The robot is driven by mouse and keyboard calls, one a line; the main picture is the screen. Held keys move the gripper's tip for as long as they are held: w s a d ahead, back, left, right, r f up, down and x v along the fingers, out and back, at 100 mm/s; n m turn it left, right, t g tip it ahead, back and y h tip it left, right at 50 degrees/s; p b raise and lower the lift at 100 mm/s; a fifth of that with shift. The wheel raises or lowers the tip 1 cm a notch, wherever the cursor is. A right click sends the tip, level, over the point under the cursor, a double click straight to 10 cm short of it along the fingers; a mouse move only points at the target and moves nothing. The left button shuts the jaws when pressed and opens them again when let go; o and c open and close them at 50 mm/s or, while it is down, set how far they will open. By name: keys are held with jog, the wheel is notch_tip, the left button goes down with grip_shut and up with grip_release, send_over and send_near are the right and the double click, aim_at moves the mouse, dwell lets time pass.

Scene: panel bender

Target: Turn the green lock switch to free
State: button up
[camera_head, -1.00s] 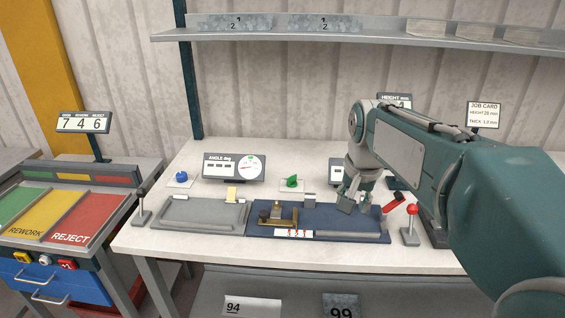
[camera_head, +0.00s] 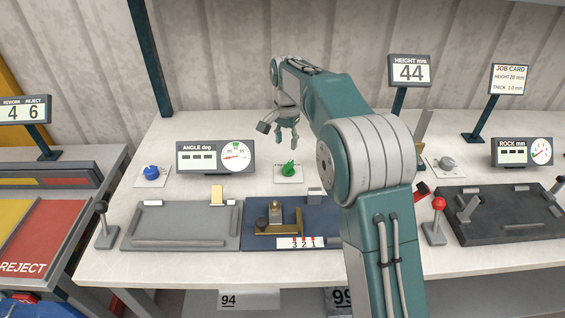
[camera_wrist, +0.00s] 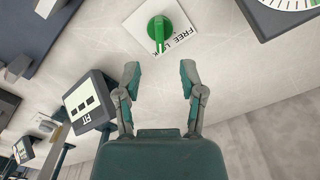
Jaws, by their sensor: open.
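The green lock switch (camera_head: 288,169) is a green knob on a small white plate at the back of the bench, right of the angle display. In the wrist view the green knob (camera_wrist: 159,31) sits at the top centre, its pointer toward the bottom of the picture. My gripper (camera_head: 284,146) hangs above and behind the switch in the head view. In the wrist view my gripper (camera_wrist: 159,80) has its fingers apart, with nothing between them, short of the knob and not touching it.
The angle display (camera_head: 216,157) stands left of the switch, with a blue knob (camera_head: 151,173) beyond it. A blue fixture plate (camera_head: 262,212) with a brass-coloured part lies in front. The height display (camera_head: 409,70) stands at the back right. A red-topped lever (camera_head: 437,205) stands right of my arm.

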aim_at(286, 166)
jog(key=f, duration=0.9)
jog(key=shift+a+f, duration=0.2)
jog(key=shift+f, duration=0.1)
jog(key=shift+d+f, duration=0.15)
grip_shut()
